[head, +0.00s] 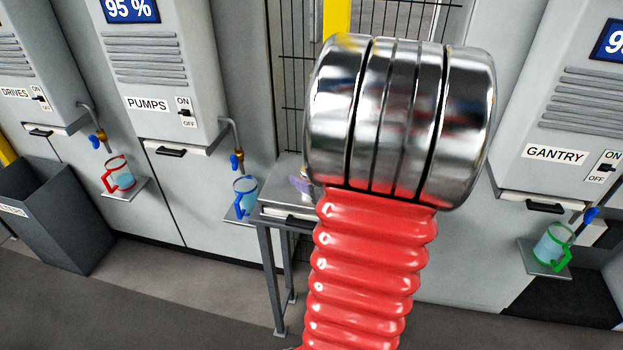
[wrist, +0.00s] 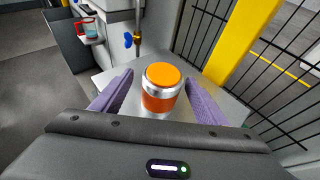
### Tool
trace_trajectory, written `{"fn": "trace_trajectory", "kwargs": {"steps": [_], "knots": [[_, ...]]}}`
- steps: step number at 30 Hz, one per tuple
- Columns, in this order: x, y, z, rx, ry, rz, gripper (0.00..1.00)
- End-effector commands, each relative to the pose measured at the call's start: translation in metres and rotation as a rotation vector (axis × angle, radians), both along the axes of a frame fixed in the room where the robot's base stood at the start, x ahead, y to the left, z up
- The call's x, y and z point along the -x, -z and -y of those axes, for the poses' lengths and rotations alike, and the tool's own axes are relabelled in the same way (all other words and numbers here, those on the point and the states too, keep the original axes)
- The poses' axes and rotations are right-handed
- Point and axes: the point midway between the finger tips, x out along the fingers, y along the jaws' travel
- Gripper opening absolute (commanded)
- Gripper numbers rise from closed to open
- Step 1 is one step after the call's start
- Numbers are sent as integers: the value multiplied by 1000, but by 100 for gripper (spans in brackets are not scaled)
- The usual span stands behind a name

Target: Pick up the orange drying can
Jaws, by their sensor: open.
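The orange drying can (wrist: 160,98) has an orange lid and an orange body with silver bands. It stands upright on a small grey table (wrist: 233,108) in the wrist view. My gripper (wrist: 160,92) is open, with one purple finger on each side of the can. Gaps show between the fingers and the can. In the head view my red, ribbed arm and its shiny metal part hide the can. Only a bit of a purple finger (head: 301,186) shows there above the table (head: 285,212).
A red-handled jug (head: 120,178), a blue-handled jug (head: 244,194) and a green-handled jug (head: 553,246) stand on cabinet shelves. A dark bin (head: 62,215) is at the left. A wire fence (wrist: 212,32) and a yellow post (wrist: 245,45) rise behind the table.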

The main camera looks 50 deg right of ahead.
Motion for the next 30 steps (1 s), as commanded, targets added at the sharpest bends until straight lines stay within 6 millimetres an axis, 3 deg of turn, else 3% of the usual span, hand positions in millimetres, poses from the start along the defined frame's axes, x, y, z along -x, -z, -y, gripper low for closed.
{"fn": "trace_trajectory", "kwargs": {"steps": [5, 18, 30], "knots": [[-4, 2, 2, 0, -1, 0, 67], [-42, 18, 19, -1, -2, -1, 67], [-44, 19, 20, -1, 0, 0, 67]]}}
